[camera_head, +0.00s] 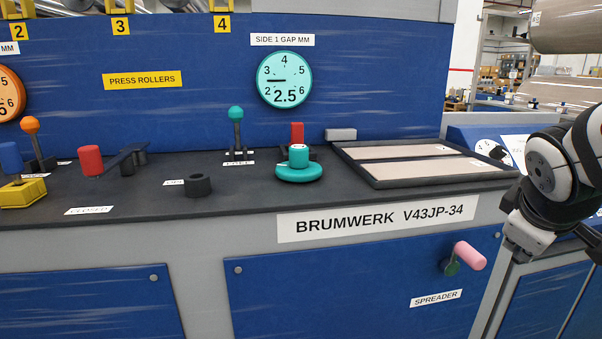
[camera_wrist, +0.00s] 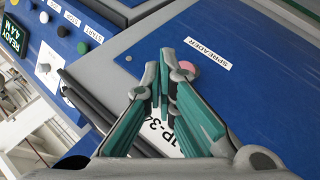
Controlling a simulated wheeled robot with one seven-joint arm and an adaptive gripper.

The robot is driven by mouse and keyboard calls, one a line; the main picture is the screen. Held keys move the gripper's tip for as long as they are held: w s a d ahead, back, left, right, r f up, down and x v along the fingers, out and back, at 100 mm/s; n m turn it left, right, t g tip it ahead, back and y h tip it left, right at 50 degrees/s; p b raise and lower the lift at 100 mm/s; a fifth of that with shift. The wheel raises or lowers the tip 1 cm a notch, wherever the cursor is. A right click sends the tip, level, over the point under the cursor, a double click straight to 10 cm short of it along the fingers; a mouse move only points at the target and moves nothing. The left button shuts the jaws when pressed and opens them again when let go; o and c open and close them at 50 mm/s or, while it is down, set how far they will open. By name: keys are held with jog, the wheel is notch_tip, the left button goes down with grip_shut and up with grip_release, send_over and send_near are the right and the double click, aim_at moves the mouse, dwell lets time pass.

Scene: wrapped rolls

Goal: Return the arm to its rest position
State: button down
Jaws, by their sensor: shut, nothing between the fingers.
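My arm (camera_head: 550,175) shows at the right edge of the head view, in front of the right side of the machine. Part of it is cut off by the frame. In the wrist view my gripper (camera_wrist: 160,75) has its two green-grey fingers together, with nothing held between them. Behind the fingertips, the pink knob (camera_wrist: 188,68) of the spreader handle is partly hidden. In the head view this pink handle (camera_head: 469,256) sits on the blue front panel, to the left of my arm and apart from it.
The dark console top (camera_head: 240,195) carries levers, a teal knob (camera_head: 298,160) and a tray with pale panels (camera_head: 410,151). A teal gauge (camera_head: 285,80) is on the blue back wall. A large roll (camera_head: 570,25) is at upper right. The wrist view shows buttons (camera_wrist: 83,47) at upper left.

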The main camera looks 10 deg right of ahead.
jog(key=s+a+f+m+g+y, duration=0.2)
jog(key=s+a+f+g+y, duration=0.1)
jog(key=s+a, duration=0.75)
jog(key=s+a+f+m+g+y, duration=0.2)
jog(key=s+a+m+g+y, duration=0.1)
jog(key=s+a, duration=0.7)
notch_tip(320, 180, up, 33)
jog(key=s+d+t+p, duration=0.1)
jog(key=t+p, duration=0.3)
jog(key=p, duration=2.7)
jog(key=shift+s+n, duration=0.15)
jog(key=shift+n, duration=0.15)
jog(key=shift+d, duration=0.2)
